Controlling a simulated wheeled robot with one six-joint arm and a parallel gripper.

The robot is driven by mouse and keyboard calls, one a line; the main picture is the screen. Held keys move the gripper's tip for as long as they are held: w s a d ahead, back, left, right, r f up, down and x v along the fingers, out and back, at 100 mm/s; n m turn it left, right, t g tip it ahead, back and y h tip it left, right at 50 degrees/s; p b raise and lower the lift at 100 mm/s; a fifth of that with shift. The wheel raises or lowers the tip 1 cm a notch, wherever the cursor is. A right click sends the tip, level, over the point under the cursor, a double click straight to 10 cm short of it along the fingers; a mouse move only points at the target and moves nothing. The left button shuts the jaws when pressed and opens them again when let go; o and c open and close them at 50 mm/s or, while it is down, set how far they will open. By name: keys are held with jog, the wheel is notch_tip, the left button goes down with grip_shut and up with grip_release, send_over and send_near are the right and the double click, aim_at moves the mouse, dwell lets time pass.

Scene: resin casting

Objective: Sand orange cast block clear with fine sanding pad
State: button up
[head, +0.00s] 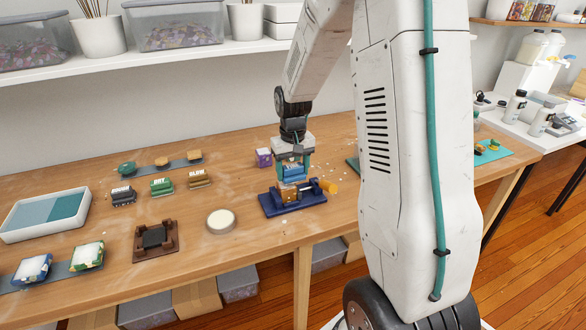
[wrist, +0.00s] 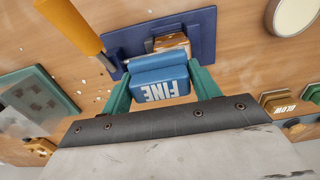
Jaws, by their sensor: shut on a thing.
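My gripper (wrist: 160,93) is shut on the blue fine sanding pad (wrist: 160,82), which is lettered FINE in the wrist view. The pad also shows in the head view (head: 292,172) between teal fingers. The orange cast block (wrist: 172,44) sits in a dark blue clamp fixture (wrist: 200,30) with an orange handle (wrist: 72,24). In the head view the block (head: 287,194) is just below the pad, in the fixture (head: 282,206). The pad hides part of the block. I cannot tell whether pad and block touch.
A purple block (head: 263,157) stands close behind the fixture. A round pale disc (head: 220,221) and a brown holder (head: 155,241) lie left of it. A tray (head: 20,232) stands far left.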

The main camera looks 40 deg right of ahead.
aim_at(281, 185)
jog(key=shift+f, duration=0.8)
jog(key=shift+w+a+r, duration=0.1)
jog(key=shift+w+a, duration=0.1)
jog(key=shift+a, duration=0.45)
jog(key=shift+w+a+f, duration=0.1)
jog(key=shift+w+a, duration=0.15)
jog(key=shift+a, duration=0.35)
jog(key=shift+w+a+r, duration=0.1)
jog(key=shift+w+a, duration=0.1)
jog(key=shift+a, duration=0.45)
jog(key=shift+s+d, duration=0.1)
jog(key=shift+s+d, duration=0.3)
jog(key=shift+d, duration=0.65)
jog(key=shift+s+d, duration=0.3)
jog(key=shift+d, duration=0.6)
